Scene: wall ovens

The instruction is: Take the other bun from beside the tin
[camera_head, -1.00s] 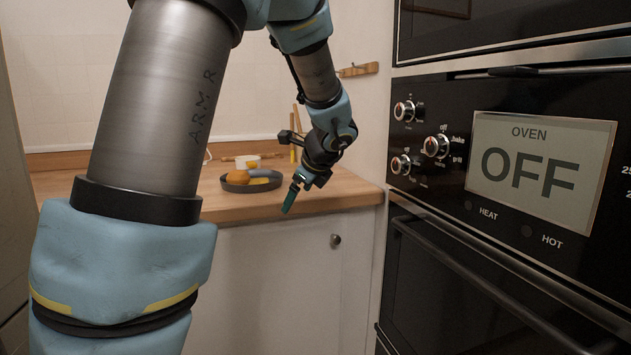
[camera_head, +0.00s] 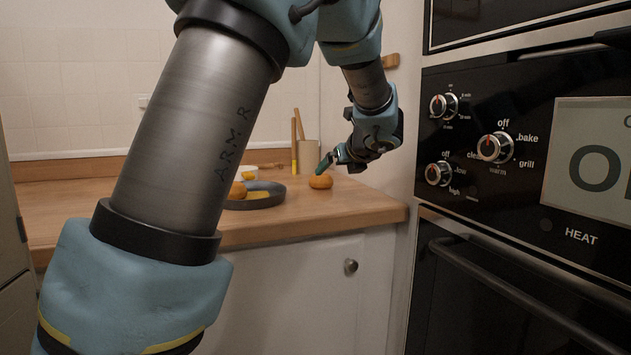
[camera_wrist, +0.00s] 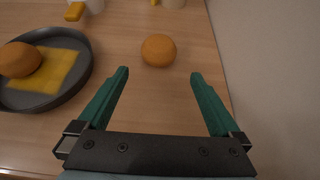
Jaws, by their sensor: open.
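A round orange-brown bun (camera_head: 320,181) sits on the wooden counter, to the right of the dark round tin. In the wrist view this bun (camera_wrist: 158,50) lies just beyond my open fingertips, roughly centred between them. My gripper (camera_head: 325,163) is close to the bun in the head view; in the wrist view its two green fingers (camera_wrist: 158,74) are spread wide with nothing between them. The tin (camera_head: 275,199) holds another bun (camera_head: 237,190) and a flat yellow piece (camera_wrist: 50,70). My arm partly hides the tin in the head view.
A white and yellow cup (camera_head: 246,171) and a holder with upright wooden sticks (camera_head: 308,153) stand behind, near the wall. The black oven (camera_head: 520,240) is at the right. The counter (camera_wrist: 140,120) around the bun is clear; a pale wall (camera_wrist: 270,80) rises to its right.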

